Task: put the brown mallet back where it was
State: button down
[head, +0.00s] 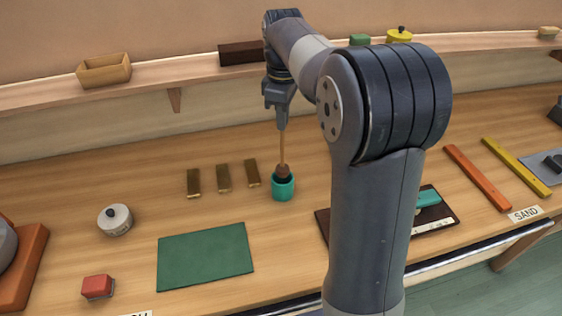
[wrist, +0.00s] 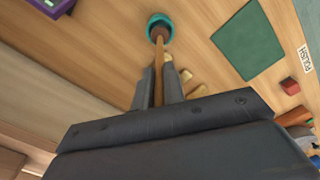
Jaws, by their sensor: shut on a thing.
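The brown mallet hangs head down, its thin handle (head: 282,148) rising into my gripper (head: 281,122). Its brown head (head: 283,170) is at the mouth of a teal cup (head: 283,190), overlapping the rim; how far inside it is I cannot tell. In the wrist view the fingers of my gripper (wrist: 158,88) are closed around the handle (wrist: 158,62), and the head (wrist: 159,34) lies over the opening of the teal cup (wrist: 152,18). The handle looks nearly upright.
Three brass bars (head: 223,178) lie just left of the cup. A green mat (head: 205,256), a white lidded pot (head: 115,220) and a red block (head: 97,287) are farther left. A dark brown board (head: 441,212) is partly behind my arm. A shelf (head: 185,75) runs along the back wall.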

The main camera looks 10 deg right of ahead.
notch_tip(320, 180, down, 8)
jog(key=shift+r+p, duration=0.15)
jog(key=shift+p, duration=0.2)
jog(key=c, duration=1.5)
grip_release()
notch_tip(320, 180, up, 12)
jog(key=shift+r+b, duration=0.1)
jog(key=shift+b, duration=0.2)
